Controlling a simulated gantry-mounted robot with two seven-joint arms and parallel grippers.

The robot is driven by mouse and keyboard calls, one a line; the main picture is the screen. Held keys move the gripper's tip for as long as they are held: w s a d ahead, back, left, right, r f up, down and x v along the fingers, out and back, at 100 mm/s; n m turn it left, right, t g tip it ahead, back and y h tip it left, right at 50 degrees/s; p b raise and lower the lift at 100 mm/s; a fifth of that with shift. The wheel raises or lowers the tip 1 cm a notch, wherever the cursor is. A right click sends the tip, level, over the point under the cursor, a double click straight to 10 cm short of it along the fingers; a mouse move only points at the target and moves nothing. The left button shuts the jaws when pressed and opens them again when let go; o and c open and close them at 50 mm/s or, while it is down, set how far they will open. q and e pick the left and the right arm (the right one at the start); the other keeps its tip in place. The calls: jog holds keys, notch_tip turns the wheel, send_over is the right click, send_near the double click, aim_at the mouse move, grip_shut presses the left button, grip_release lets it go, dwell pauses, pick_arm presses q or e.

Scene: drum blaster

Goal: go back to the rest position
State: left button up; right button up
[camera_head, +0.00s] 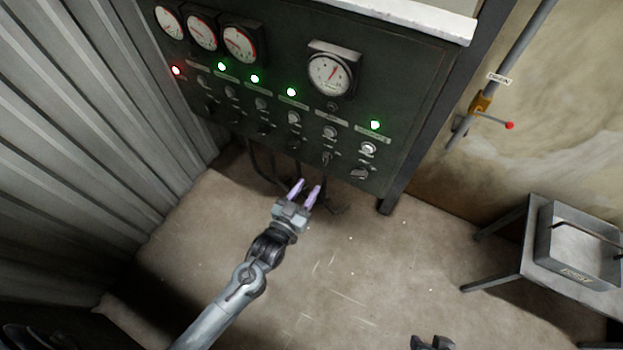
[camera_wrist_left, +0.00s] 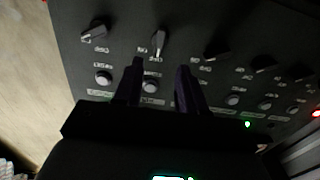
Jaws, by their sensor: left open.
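My left gripper (camera_head: 306,192) reaches up from the bottom left in the head view. Its two purple fingers are apart with nothing between them. In the head view it shows over the floor, just below the lower edge of the dark control panel (camera_head: 400,95). In the left wrist view the open fingers (camera_wrist_left: 160,72) show dark against the panel face (camera_wrist_left: 130,18), near a round button and a knob. I cannot tell whether they touch it.
The panel carries gauges (camera_head: 331,75), lamps, buttons and knobs. A pipe valve with a red-tipped lever (camera_head: 509,125) is on the right wall. A metal box (camera_head: 580,243) stands on a bench at right. Corrugated metal (camera_head: 90,120) bounds the left. The middle floor (camera_head: 370,270) is open.

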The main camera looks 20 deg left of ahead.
pick_arm(q)
jog(key=shift+s, duration=0.35)
jog(key=s+a+r+m+g, duration=0.1)
jog(key=s+a+g, duration=0.2)
jog(key=s+g, duration=1.5)
jog(key=s+r+t+p, duration=0.1)
jog(key=s+r+p, duration=0.1)
jog(key=r+p, duration=1.5)
jog(key=s+r+t+p, duration=0.2)
jog(key=r+p, duration=1.5)
jog(key=p, duration=0.1)
jog(key=shift+s+a+r+t+y, duration=0.2)
jog(key=shift+s+t+y, duration=0.1)
jog(key=shift+y, duration=0.1)
